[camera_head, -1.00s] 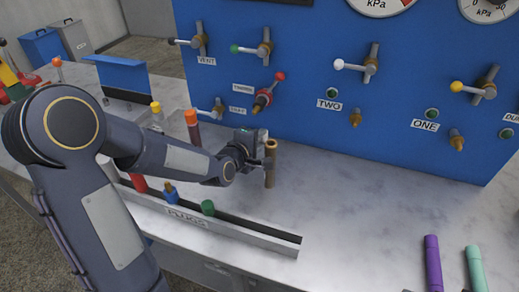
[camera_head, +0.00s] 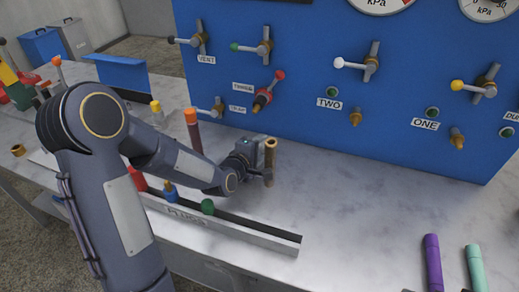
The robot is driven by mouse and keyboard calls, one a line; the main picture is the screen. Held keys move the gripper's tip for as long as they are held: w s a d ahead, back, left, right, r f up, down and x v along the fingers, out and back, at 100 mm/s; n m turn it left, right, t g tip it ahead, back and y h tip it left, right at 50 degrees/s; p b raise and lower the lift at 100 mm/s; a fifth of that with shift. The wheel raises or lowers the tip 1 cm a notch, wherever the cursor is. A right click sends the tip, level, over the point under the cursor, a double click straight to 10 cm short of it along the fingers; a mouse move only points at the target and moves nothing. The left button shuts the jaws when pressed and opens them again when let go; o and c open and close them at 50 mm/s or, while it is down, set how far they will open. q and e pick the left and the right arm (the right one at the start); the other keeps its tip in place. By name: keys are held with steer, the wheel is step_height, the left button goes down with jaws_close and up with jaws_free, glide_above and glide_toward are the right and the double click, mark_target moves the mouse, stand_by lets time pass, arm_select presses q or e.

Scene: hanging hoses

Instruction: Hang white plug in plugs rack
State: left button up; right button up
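The plugs rack (camera_head: 255,231), a long low rail labelled PLUGS, lies along the bench front. A red plug (camera_head: 138,181), a blue plug (camera_head: 169,192) and a green plug (camera_head: 208,207) stand in it; its right part is empty. I cannot make out a white plug. My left gripper (camera_head: 266,172) is behind the rack, beside an upright brass-coloured tube (camera_head: 270,155). Its fingers are small and partly hidden, so I cannot tell whether they are open or hold anything. My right gripper is out of view.
A blue panel (camera_head: 300,65) with valves and gauges stands behind. An orange-topped tube (camera_head: 193,128) stands left of my gripper. A purple tube (camera_head: 433,262) and a mint tube (camera_head: 475,268) lie at the front right. The bench between is clear.

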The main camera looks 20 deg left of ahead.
arm_select(q)
steer(key=shift+r, duration=0.15)
steer(key=shift+s+a, duration=0.1)
steer(key=shift+s, duration=0.2)
steer(key=v, duration=0.7)
